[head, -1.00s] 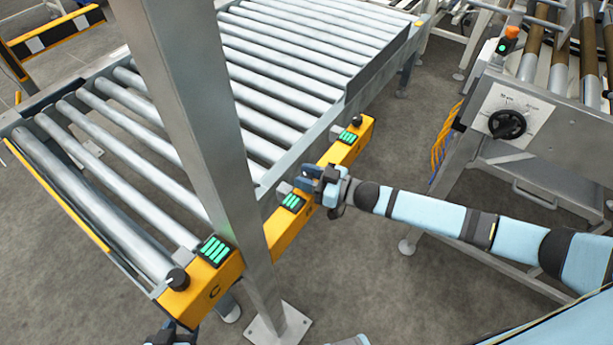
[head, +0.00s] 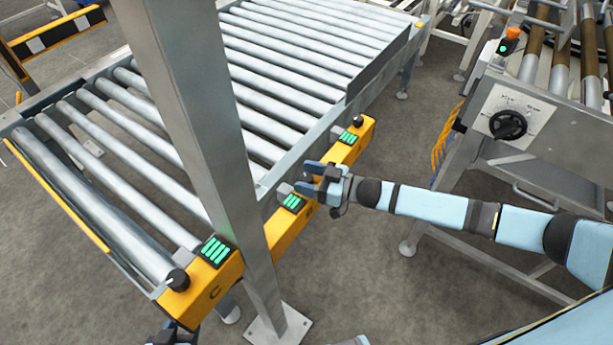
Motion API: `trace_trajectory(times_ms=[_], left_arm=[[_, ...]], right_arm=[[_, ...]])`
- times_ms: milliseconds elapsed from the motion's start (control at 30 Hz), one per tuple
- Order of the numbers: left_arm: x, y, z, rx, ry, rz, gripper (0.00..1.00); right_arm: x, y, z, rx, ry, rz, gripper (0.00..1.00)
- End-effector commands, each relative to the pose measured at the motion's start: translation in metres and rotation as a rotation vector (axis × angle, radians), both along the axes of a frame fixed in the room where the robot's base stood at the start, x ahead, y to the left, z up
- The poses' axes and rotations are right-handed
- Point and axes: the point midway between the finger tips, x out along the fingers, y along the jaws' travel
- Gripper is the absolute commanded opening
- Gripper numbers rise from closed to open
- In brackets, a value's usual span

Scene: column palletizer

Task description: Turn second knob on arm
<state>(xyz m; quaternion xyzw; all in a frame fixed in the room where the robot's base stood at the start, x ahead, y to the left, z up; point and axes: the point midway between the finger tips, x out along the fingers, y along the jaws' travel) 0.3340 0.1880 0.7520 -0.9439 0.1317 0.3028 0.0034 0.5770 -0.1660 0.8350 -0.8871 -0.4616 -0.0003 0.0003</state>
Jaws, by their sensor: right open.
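The yellow control arm (head: 283,234) runs diagonally along the near edge of the roller conveyor. A black knob (head: 178,280) sits at its near end and another black knob (head: 358,121) at its far end. Between them, a small grey knob-like part (head: 284,189) shows beside the middle green-lit panel (head: 293,203). My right gripper (head: 305,178) is open over the middle of the arm, its fingers pointing left towards that grey part. A small gap seems to separate them, but contact is hard to judge. My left gripper (head: 168,337) is mostly cut off at the bottom edge.
A grey metal post (head: 205,120) stands in front of the conveyor (head: 290,65) and hides part of the yellow arm. At right is a machine with a large black rotary dial (head: 508,125). Grey floor lies open between conveyor and machine.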

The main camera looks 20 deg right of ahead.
Motion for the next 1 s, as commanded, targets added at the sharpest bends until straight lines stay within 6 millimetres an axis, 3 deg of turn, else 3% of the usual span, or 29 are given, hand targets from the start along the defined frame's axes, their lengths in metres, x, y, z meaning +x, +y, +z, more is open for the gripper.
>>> trace_trajectory(times_ms=[600,1000], left_arm=[[0.0,-0.002,-0.003,-0.007,0.004,0.005,0.43],[0.001,-0.003,-0.002,-0.01,0.004,0.007,0.43]], right_arm=[[-0.068,-0.096,-0.001,-0.001,0.002,0.0,0.61],[-0.078,-0.111,0.0,0.001,-0.001,0.001,0.61]])
